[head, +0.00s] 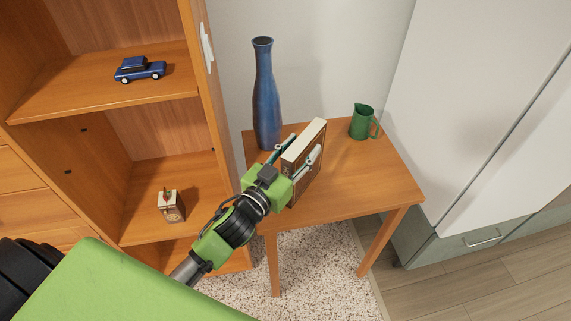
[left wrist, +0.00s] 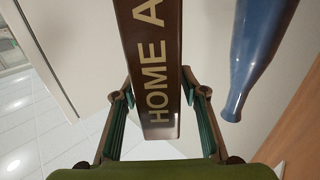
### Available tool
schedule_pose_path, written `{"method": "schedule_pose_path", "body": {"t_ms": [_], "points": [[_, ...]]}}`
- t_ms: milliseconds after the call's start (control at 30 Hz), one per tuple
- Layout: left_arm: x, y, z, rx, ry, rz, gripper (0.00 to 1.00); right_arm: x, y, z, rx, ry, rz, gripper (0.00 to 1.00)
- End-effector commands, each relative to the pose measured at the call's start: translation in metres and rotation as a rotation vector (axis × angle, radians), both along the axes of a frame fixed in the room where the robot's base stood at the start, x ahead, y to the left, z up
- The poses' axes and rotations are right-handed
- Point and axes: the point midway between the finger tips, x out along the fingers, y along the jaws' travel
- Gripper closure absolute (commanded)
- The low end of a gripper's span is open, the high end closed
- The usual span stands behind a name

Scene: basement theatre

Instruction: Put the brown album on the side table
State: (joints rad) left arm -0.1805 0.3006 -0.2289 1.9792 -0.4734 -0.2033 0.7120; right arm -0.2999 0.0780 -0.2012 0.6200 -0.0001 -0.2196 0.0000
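The brown album (head: 303,148) is a thick, upright book with pale page edges in the head view. Its brown spine (left wrist: 155,60) with gold letters "HOME A" fills the middle of the left wrist view. My left gripper (head: 298,150) has one finger on each side of the album, closed on its covers. The album is over the front part of the wooden side table (head: 361,181); I cannot tell whether its lower edge touches the top. My right gripper is not in view.
A tall blue vase (head: 266,100) stands on the table just left of the album. A green pitcher (head: 363,122) stands at the back right. The shelf unit (head: 113,93) at left holds a blue toy car (head: 139,69) and a small box (head: 171,207). The table's right part is clear.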

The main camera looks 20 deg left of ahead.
Motion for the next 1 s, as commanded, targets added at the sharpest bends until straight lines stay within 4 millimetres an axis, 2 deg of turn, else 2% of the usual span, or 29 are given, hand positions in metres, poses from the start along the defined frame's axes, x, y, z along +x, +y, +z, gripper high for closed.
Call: {"method": "schedule_pose_path", "body": {"t_ms": [100,300,500,700,1000], "points": [[-0.026,0.005,-0.003,-0.001,0.003,0.0,0.6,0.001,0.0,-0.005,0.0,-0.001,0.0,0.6],[-0.064,0.013,-0.002,-0.001,0.003,0.001,0.6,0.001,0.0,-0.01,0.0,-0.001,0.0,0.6],[-0.089,0.018,-0.001,-0.001,0.001,0.001,0.6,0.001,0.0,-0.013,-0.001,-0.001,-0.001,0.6],[-0.097,0.019,0.001,0.0,-0.001,0.001,0.6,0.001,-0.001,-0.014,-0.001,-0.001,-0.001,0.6],[-0.097,0.019,0.001,0.0,-0.001,0.0,0.6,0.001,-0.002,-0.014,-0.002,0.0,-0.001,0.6]]}}
